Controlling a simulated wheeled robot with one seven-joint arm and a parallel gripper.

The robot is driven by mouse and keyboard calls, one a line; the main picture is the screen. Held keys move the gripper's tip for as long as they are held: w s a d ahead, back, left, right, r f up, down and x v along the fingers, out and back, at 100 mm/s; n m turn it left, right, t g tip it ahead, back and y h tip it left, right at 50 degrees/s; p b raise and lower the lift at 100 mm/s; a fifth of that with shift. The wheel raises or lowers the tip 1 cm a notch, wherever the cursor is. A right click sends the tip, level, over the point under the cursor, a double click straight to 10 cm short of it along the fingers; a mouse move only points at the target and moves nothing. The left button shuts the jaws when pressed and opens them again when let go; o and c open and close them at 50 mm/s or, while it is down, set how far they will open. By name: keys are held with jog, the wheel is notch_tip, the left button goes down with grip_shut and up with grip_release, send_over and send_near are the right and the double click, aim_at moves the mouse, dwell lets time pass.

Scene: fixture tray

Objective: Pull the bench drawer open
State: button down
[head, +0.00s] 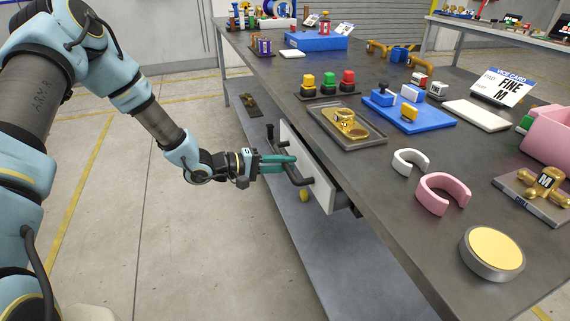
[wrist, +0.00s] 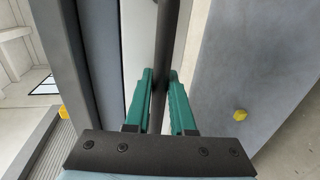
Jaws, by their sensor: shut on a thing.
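The bench drawer shows a light grey front (head: 309,168) under the near edge of the dark bench. A dark bar handle (head: 297,178) runs along that front. My gripper (head: 292,163) has its green fingers at the handle, one on each side of the bar. In the wrist view the handle (wrist: 167,50) passes between the two green fingers (wrist: 162,95), and the drawer front (wrist: 138,45) is to its left. The gripper is shut on the handle. The drawer's inside is hidden in both views, and I cannot tell exactly how far the front stands out from the bench.
The dark bench top (head: 378,215) carries a brass part in a tray (head: 346,126), a blue board (head: 415,112), C-shaped rings and a yellow-topped disc (head: 492,252). A grey lower shelf (head: 300,235) lies under the drawer, with a small yellow object (head: 304,195) near it. The floor at left is clear.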

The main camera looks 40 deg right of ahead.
jog(key=f+p+v, duration=0.2)
jog(key=v, duration=1.1)
jog(key=a+f+p+v, duration=0.1)
jog(key=f+p+v, duration=0.2)
jog(key=v, duration=1)
jog(key=shift+w+f, duration=0.2)
jog(key=shift+w, duration=0.1)
jog(key=c, duration=0.8)
grip_release()
jog(key=shift+o, duration=0.2)
jog(key=b+v, duration=0.2)
jog(key=v, duration=0.9)
jog(key=shift+d, duration=0.1)
